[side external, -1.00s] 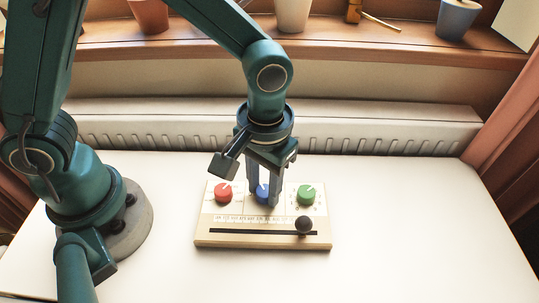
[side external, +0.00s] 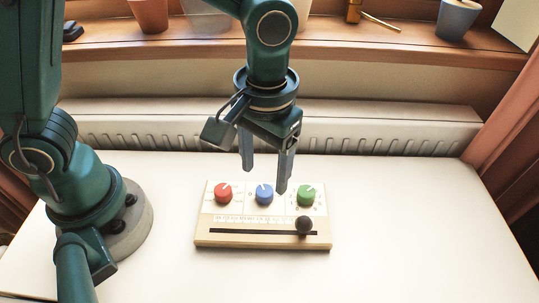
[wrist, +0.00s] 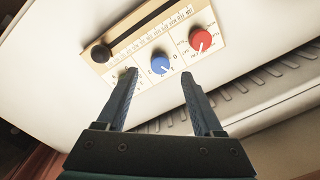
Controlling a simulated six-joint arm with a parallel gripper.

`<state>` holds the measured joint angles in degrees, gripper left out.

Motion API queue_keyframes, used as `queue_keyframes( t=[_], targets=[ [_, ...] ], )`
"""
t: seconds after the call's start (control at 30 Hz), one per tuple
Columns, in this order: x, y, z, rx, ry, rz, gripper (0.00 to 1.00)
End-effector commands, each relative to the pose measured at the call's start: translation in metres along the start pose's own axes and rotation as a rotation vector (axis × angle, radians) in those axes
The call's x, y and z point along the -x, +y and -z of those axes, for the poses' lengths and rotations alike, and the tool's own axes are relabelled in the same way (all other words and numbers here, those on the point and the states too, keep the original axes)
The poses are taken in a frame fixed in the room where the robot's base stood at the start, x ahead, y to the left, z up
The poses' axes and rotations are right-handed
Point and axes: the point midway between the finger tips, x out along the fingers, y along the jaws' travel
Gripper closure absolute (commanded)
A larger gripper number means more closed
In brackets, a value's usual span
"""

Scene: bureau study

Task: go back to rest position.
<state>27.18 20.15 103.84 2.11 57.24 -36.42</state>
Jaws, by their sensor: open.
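My gripper (side external: 265,176) is open and empty, with its two fingers pointing down above the back of a control panel. In the wrist view my gripper (wrist: 158,82) also shows its fingers apart, with nothing between the tips. The cream panel (side external: 215,240) lies on the white table and has a red knob (side external: 223,193), a blue knob (side external: 264,194) and a green knob (side external: 305,195) in a row. A black slider knob (side external: 303,226) sits toward the right of its slot. In the wrist view the green knob is hidden behind a finger.
The white table (side external: 420,240) is clear around the panel. A white radiator (side external: 390,130) runs behind it. A wooden sill (side external: 370,50) above holds a terracotta pot (side external: 150,15), a blue pot (side external: 457,18) and a brass object (side external: 353,11). A pink curtain (side external: 505,115) hangs at the right.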

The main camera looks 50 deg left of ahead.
Motion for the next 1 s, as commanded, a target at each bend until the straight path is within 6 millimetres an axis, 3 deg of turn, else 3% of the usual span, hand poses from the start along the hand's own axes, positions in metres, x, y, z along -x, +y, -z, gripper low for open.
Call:
queue_keyframes(
  t=[0.33,0.47,0.7,1.0],
  targets=[
    [0.003,-0.001,0.001,0.006,0.0,0.0,0.31],
    [0.019,-0.008,0.012,0.049,0.049,-0.034,0.31],
    [0.069,-0.052,0.014,0.153,0.203,-0.119,0.31],
    [0.096,-0.105,-0.016,0.127,0.406,-0.144,0.31]
  ],
)
